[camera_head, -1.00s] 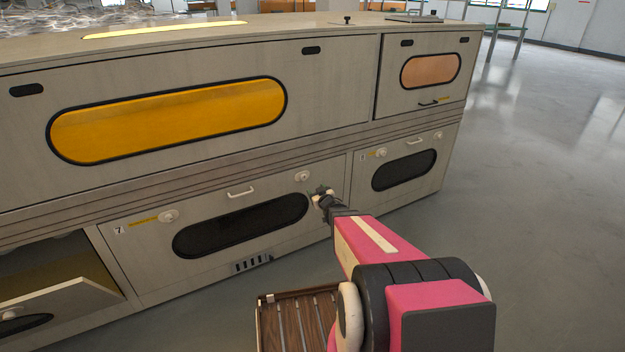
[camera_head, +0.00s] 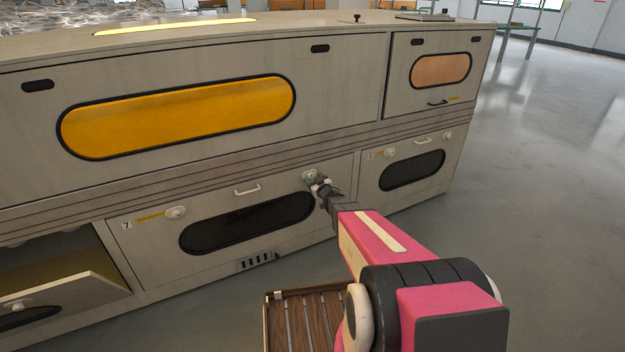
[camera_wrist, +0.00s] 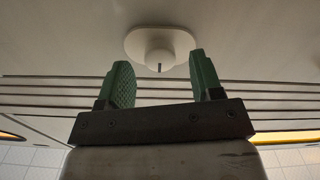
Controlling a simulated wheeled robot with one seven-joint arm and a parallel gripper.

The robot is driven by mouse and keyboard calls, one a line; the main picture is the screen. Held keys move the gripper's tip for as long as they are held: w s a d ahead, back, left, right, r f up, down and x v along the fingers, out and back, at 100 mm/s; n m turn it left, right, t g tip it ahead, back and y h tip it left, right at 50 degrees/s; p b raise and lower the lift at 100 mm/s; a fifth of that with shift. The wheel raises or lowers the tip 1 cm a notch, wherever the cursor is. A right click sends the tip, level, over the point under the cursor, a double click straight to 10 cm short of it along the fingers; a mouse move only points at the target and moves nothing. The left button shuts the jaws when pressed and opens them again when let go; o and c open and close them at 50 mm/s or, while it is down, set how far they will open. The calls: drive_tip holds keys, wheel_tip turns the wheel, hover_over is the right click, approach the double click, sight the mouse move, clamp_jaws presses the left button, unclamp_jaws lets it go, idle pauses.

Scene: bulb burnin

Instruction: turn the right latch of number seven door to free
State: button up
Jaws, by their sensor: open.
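The number seven door (camera_head: 165,245) is a pale lower panel with a dark oval window, marked by a 7 label (camera_head: 127,226) at its left. Its right latch (camera_head: 309,174), a white round knob on an oval plate, is at the door's upper right, partly covered by my gripper (camera_head: 317,180). In the wrist view the right latch (camera_wrist: 160,43) has a short dark mark on its knob. My gripper (camera_wrist: 160,62) is open, with green fingers on either side of the knob's line, apparently not touching it. The left latch (camera_head: 175,212) sits by a yellow strip.
A handle (camera_head: 247,190) sits between the two latches. A neighbouring door (camera_head: 85,295) hangs open at lower left. A slatted wooden tray (camera_head: 305,322) is below my arm. Another lower door (camera_head: 425,145) with its own latch is to the right. Open floor lies farther right.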

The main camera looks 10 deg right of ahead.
drive_tip(key=shift+x, duration=0.85)
clamp_jaws()
